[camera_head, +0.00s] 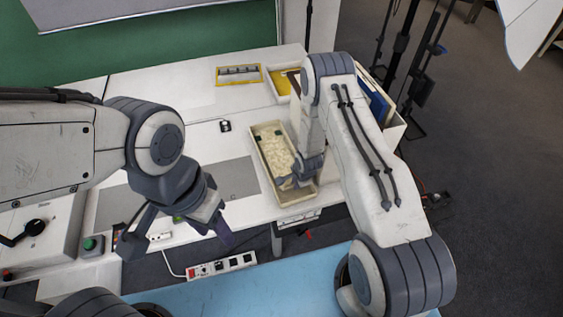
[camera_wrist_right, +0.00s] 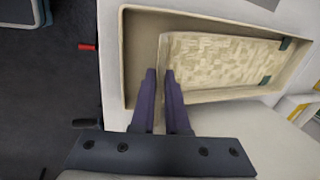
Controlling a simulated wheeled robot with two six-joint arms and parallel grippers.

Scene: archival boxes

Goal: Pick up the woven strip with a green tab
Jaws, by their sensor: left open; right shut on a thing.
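The woven strip (camera_head: 274,150) is a pale cream woven panel lying in a cream tray (camera_head: 263,172). Dark green tabs show at its far end, and two are at the right corners in the right wrist view, where the strip (camera_wrist_right: 225,60) fills most of the tray (camera_wrist_right: 125,50). My right gripper (camera_head: 292,183) reaches into the tray's near end. Its fingers (camera_wrist_right: 160,75) are closed together on the strip's near edge. Just how much of the edge lies between them is hard to see. My left gripper (camera_head: 176,240) is open and empty, at the table's front edge.
A yellow-rimmed tray (camera_head: 238,75) and another yellow tray (camera_head: 281,84) lie farther back. A bin with blue folders (camera_head: 376,102) stands behind my right arm. A power strip (camera_head: 221,266) and a green button box (camera_head: 91,246) are near the front. The white tabletop between them is mostly clear.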

